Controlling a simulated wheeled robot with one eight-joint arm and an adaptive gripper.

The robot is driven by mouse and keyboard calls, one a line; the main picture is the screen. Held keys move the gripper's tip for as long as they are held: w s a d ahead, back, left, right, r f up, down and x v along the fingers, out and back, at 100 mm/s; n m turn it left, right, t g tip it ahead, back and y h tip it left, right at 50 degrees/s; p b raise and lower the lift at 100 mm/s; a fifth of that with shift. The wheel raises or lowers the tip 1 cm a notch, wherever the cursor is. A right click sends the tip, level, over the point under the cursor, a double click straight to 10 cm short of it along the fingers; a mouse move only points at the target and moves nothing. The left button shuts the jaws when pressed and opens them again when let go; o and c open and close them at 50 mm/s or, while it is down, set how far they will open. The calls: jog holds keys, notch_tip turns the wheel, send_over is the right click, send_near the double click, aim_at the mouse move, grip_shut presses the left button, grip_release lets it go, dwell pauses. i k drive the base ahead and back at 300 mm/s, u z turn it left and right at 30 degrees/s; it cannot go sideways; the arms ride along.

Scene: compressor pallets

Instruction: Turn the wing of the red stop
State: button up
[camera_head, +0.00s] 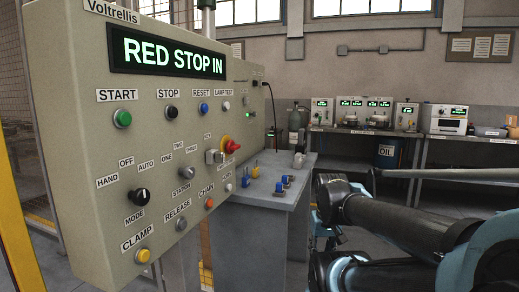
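The red stop (232,146) is a red knob on a yellow base, on the right part of the beige control panel (75,75). I see it at a slant and cannot make out its wing clearly. Nothing touches it. The panel's display (167,57) reads "RED STOP IN" in green letters. My gripper is not in view. Black and teal arm links, which look like mine, fill the lower right, apart from the panel.
A grey metal key switch block (214,157) sits just left of the red stop. Green, black, blue and yellow buttons and selector knobs cover the panel. A grey bench (273,196) with small blue and yellow items stands behind it. A yellow post (14,235) is at left.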

aim_at(236, 147)
jog(key=k, duration=0.95)
jog(key=u, duration=0.55)
